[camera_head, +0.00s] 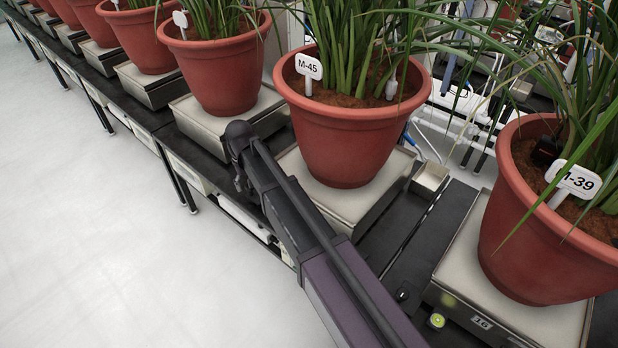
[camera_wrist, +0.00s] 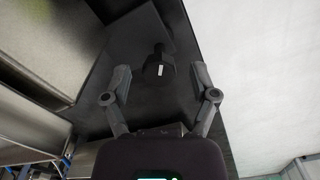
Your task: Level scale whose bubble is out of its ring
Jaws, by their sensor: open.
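My gripper (camera_wrist: 161,73) is open in the wrist view, one finger on each side of a black knob (camera_wrist: 158,70) with a small white mark. A gap shows between each finger and the knob. The knob stands on a dark surface beside a scale's grey plate (camera_wrist: 55,45). In the head view my arm reaches in front of the scale (camera_head: 345,205) under pot M-45 (camera_head: 345,135), and the gripper is largely hidden by the arm. The scale (camera_head: 465,285) under pot M-39 (camera_head: 545,250) carries a yellow-green bubble level (camera_head: 437,320); its bubble is too small to judge.
A row of potted plants on scales runs along the dark bench (camera_head: 155,115) to the upper left. A small tray (camera_head: 430,178) sits between two scales. Another black knob (camera_head: 403,294) is near the right scale. The white floor (camera_head: 90,220) is clear.

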